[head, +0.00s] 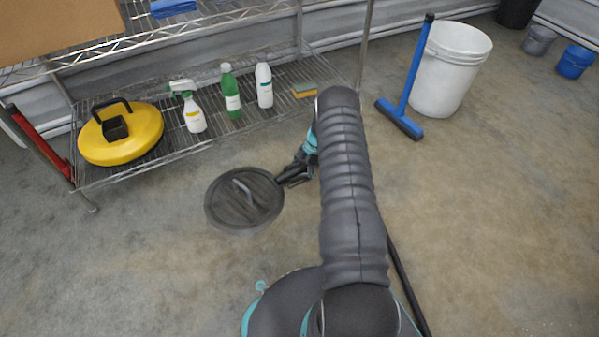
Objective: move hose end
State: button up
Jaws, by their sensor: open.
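My gripper (287,179) shows in the head view, partly hidden behind my grey ribbed arm. It is low near the floor, at the right edge of a round dark lid (228,212) with a grey handle. Its jaws are open, and I see nothing between them. I cannot tell whether it touches the lid. No hose end can be made out clearly. A thin black line, hose or cable, (402,276) runs along the floor right of my arm; its upper end is hidden behind the arm.
A wire shelf (180,152) at the back left holds a yellow round case (140,148), a spray bottle (194,115), a green bottle (231,95), a white bottle (264,86) and sponges (304,91). A blue squeegee (411,85) leans by a white bucket (449,75).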

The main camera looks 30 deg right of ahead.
jog(key=shift+w+a+r, duration=0.1)
jog(key=shift+a+r, duration=0.05)
jog(key=shift+a, duration=0.3)
jog(key=shift+w+a+r, duration=0.1)
jog(key=shift+r, duration=0.3)
jog(key=d+v, duration=0.1)
jog(key=v, duration=1)
jog(key=shift+s+d, duration=0.2)
jog(key=shift+s, duration=0.05)
jog(key=shift+f, duration=0.1)
